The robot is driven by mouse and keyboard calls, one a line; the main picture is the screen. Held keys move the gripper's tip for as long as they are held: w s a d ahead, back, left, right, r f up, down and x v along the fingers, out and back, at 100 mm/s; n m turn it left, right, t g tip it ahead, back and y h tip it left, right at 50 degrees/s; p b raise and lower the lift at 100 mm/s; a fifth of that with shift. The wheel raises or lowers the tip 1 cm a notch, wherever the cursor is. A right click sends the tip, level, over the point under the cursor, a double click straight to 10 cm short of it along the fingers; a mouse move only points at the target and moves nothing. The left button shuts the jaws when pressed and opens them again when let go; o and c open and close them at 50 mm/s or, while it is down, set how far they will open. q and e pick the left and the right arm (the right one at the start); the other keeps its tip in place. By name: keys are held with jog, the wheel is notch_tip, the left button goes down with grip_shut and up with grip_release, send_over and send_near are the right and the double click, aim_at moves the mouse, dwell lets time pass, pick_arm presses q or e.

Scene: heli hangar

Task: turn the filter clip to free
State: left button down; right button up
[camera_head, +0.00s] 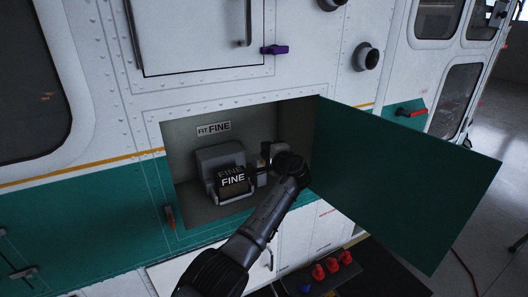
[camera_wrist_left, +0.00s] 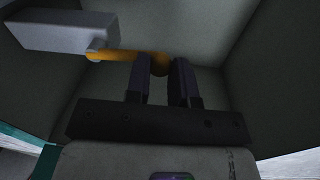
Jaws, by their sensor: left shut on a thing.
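The filter clip (camera_wrist_left: 122,55) is an orange lever with a rounded end in the left wrist view. It runs sideways from a grey block (camera_wrist_left: 58,30) to between the fingers of my left gripper (camera_wrist_left: 160,72), which is shut on that rounded end. In the head view my left gripper (camera_head: 262,168) reaches into the open bay, at the right side of a grey filter housing (camera_head: 218,158). A dark element marked FINE (camera_head: 233,180) sits at the housing's front. The gripper and arm largely hide the clip there. My right gripper is not in view.
A label reading FIT FINE (camera_head: 213,129) is on the bay's back wall. The green bay door (camera_head: 400,180) stands open to the right, close to my arm. A purple latch (camera_head: 274,50) is above. Red caps (camera_head: 331,265) lie below.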

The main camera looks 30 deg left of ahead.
pick_arm(q)
jog(key=shift+w+d+m, duration=0.15)
jog(key=shift+w+m, duration=0.1)
jog(key=shift+m, duration=0.15)
dwell(0.3)
jog(key=c, duration=1)
grip_release()
jog(key=shift+d, duration=0.1)
jog(key=shift+b+v, duration=2)
jog(key=shift+v, duration=4.8)
